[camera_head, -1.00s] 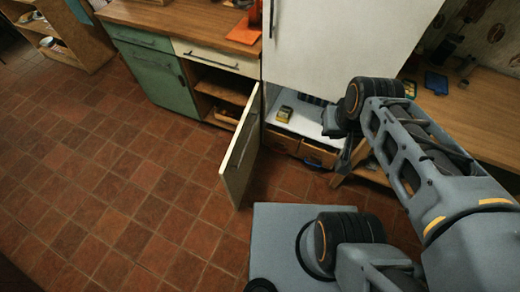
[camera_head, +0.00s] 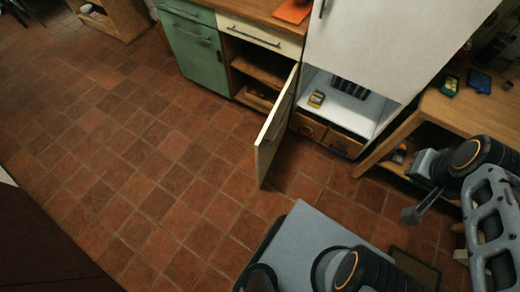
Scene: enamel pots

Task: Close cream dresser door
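The cream dresser door (camera_head: 275,128) stands swung open, jutting out from the dresser toward me. Left of the door, the dresser compartment is uncovered, with wooden shelves (camera_head: 262,70) inside. Above it is a cream drawer front (camera_head: 258,36), shut, and a green door (camera_head: 197,57) to the left is shut. My gripper (camera_head: 418,190) is at the right, well apart from the door, near the wooden table.
A white cabinet (camera_head: 385,40) stands right of the dresser, with its lower section open and a small yellow item (camera_head: 316,99) inside. A wooden table (camera_head: 460,110) is at the right. The tiled floor (camera_head: 150,150) left of the door is clear.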

